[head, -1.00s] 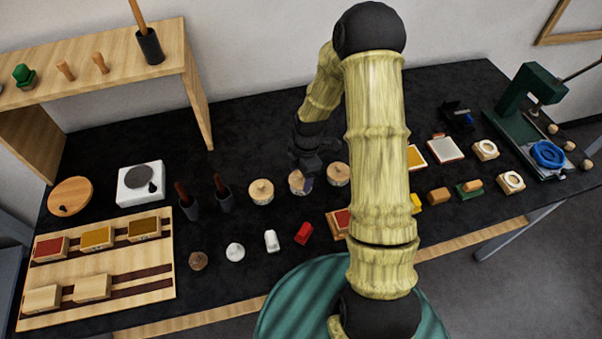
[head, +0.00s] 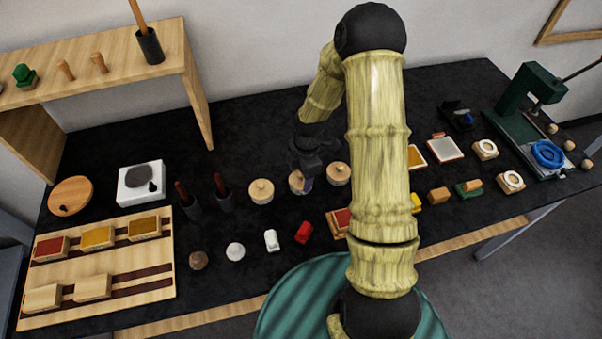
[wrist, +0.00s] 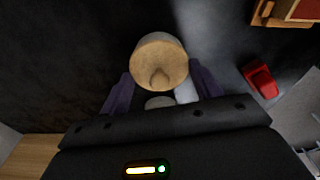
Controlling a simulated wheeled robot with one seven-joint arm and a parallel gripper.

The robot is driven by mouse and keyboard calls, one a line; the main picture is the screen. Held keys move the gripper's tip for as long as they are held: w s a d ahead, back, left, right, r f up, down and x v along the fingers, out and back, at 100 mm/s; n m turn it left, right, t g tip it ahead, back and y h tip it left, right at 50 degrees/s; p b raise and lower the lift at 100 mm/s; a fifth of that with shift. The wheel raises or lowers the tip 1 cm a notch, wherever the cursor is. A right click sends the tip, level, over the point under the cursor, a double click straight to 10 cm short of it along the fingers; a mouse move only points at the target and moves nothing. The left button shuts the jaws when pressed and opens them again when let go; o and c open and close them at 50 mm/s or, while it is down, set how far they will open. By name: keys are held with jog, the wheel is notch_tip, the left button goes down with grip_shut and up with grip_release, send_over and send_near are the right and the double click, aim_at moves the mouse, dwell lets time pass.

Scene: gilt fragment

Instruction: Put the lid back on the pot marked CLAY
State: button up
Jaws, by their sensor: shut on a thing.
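My gripper (head: 303,181) is at the middle one of three round wooden pots in the head view. It hides much of that middle pot (head: 294,184). In the wrist view, a round wooden lid with a small knob (wrist: 158,62) is between my two purple fingers (wrist: 162,88), and my gripper is shut on it. A pale side shows above the lid there; I cannot tell whether the lid is seated. The left pot (head: 261,191) and right pot (head: 338,175) have knobbed tops. I cannot read any CLAY marking.
A white block (head: 271,241), a red block (head: 303,233), a white round thing (head: 235,252) and a brown one (head: 198,260) lie in front of the pots. Two dark cups (head: 223,202) with red-handled tools stand left. The black table behind the pots is clear.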

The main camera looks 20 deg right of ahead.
dwell(0.3)
jog(key=o, duration=1.3)
jog(key=shift+r+p, duration=2.9)
jog(key=shift+r, duration=0.65)
grip_shut()
jog(key=shift+f+b, duration=1.4)
jog(key=shift+f, duration=0.7)
